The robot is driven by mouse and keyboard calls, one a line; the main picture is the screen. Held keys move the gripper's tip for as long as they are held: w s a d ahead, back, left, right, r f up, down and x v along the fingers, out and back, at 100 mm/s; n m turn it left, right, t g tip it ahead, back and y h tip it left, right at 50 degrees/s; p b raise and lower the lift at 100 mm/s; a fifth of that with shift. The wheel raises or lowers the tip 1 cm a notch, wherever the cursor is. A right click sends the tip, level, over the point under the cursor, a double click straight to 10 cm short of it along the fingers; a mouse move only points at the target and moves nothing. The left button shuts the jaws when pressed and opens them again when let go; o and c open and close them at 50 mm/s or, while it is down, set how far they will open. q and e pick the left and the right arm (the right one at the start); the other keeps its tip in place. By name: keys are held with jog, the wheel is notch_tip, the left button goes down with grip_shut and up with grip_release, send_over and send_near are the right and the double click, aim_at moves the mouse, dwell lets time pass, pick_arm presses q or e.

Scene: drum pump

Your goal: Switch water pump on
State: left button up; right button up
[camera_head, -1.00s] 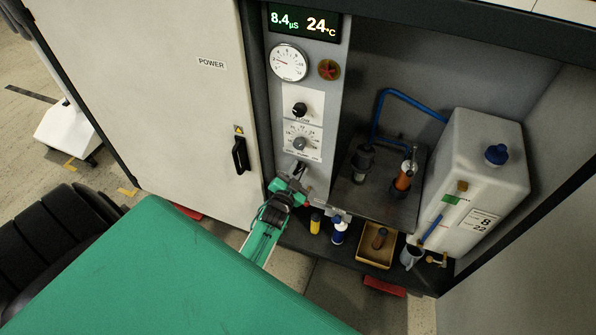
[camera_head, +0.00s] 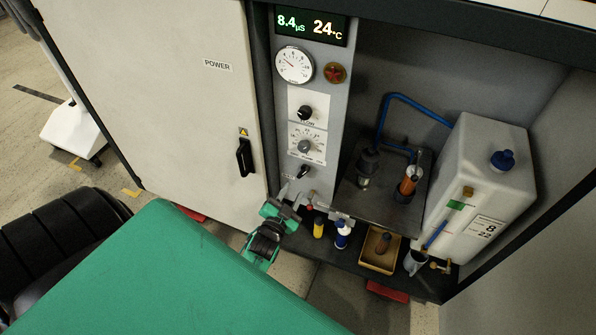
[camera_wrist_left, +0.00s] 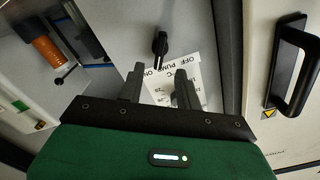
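The pump switch (camera_head: 305,172) is a small black lever knob low on the grey control panel, below two dials. In the left wrist view the black switch (camera_wrist_left: 159,45) stands just beyond the fingertips, close to lettering that reads OFF, PUMP and ON. I cannot tell for sure which setting it is at. My left gripper (camera_head: 290,195) is below and left of the switch in the head view, apart from it. In the left wrist view its two fingers (camera_wrist_left: 159,86) are spread with nothing between them. My right gripper is not in view.
The cabinet door (camera_head: 190,90) with a black handle (camera_head: 244,157) lies left of the panel. Right of it are a pump shelf (camera_head: 352,203), a white tank (camera_head: 480,185), bottles and a yellow tray (camera_head: 367,256). A pressure gauge (camera_head: 294,65) sits higher on the panel.

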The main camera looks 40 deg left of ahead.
pick_arm(q)
jog(key=shift+v, duration=2.65)
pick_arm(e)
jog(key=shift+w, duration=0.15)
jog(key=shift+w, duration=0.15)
